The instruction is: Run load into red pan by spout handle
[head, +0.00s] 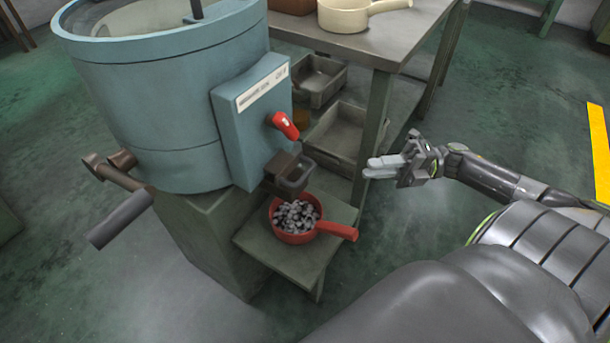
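The red pan (275,228) sits on a small shelf under the machine's spout, its handle pointing right. A heap of small grey metal pieces (297,214) lies in it. The blue machine (150,110) has a red spout handle (285,125) on its front box, slanting down to the right. The dark spout (291,175) hangs just above the pan. My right gripper (368,168) is in the air right of the spout and pan, apart from both, pointing left. Its two fingers look closed together with nothing between them. My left gripper is out of view.
A workbench (385,42) behind holds a cream pan (343,16). Grey bins (340,135) sit on its lower shelf. A crank with a grey grip (120,220) sticks out at the machine's left. The green floor (510,105) at right is open.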

